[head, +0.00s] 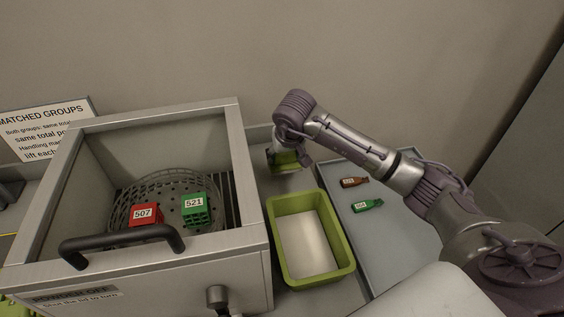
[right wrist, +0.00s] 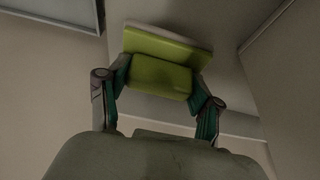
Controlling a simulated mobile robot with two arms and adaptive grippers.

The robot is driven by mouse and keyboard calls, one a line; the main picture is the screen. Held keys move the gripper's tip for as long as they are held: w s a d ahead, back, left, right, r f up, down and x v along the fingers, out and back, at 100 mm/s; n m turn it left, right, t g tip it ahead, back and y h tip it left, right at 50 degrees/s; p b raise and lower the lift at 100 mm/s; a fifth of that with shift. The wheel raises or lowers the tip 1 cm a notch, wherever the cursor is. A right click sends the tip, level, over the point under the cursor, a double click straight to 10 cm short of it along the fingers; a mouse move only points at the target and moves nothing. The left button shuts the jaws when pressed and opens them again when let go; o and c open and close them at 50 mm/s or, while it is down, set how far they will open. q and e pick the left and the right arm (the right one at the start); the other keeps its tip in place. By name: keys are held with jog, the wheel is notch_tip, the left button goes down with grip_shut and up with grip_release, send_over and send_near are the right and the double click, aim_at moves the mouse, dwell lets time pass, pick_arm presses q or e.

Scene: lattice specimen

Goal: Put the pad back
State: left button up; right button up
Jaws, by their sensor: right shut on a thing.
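The pad (right wrist: 160,76) is a yellow-green block with a paler layer along its far side in the right wrist view. My right gripper (head: 286,153) is shut on it, with one finger on each side. In the head view the pad (head: 288,161) is partly hidden by the gripper, just behind the green tray (head: 349,262). I cannot tell whether the pad touches the surface below. My left gripper is not in view.
An open metal box (head: 190,257) with a black handle stands left. Its round basket (head: 168,184) holds a red block (head: 146,211) and a green block (head: 196,207). A brown bottle (head: 355,182) and green bottle (head: 367,206) lie on the grey mat (head: 385,250) at right.

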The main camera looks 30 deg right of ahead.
aim_at(283, 164)
jog(key=shift+w+a+f, duration=0.2)
jog(key=shift+f, duration=0.3)
notch_tip(283, 164, down, 2)
jog(key=shift+f+p, duration=0.25)
jog(key=shift+p, duration=0.35)
jog(key=shift+f, duration=0.55)
jog(key=o, duration=1.2)
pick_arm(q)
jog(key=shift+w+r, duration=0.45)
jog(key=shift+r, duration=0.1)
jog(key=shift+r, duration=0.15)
